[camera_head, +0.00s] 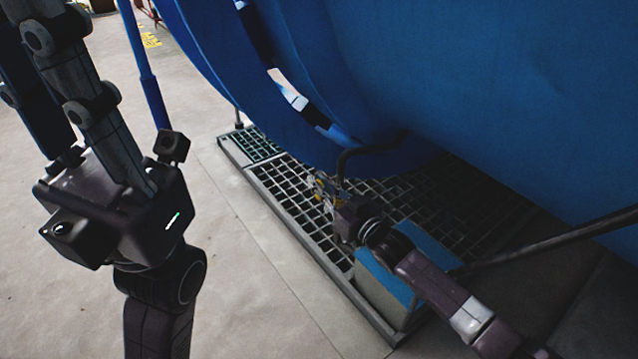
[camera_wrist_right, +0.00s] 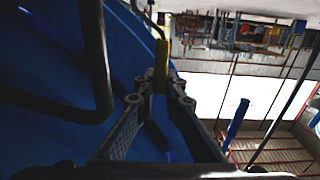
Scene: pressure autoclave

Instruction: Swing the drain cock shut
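The drain cock's yellow lever (camera_wrist_right: 161,66) hangs between the fingertips of my right gripper (camera_wrist_right: 160,100) in the right wrist view. The fingers stand apart, with a gap visible beside the lever; I cannot tell whether either one touches it. In the head view my right gripper (camera_head: 325,190) is low by the autoclave's underside, over the floor grating, and small yellow parts show at its tips. The cock's body is mostly hidden there. My left gripper (camera_head: 50,60) is raised at the left, far from the cock, its fingertips cut off by the frame.
The blue autoclave vessel (camera_head: 480,80) fills the upper right, close above my right gripper. A dark bent pipe (camera_head: 365,150) comes down beside the gripper; it also shows in the wrist view (camera_wrist_right: 98,65). A blue-topped block (camera_head: 385,285) stands on the grating (camera_head: 285,205). Open floor lies left.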

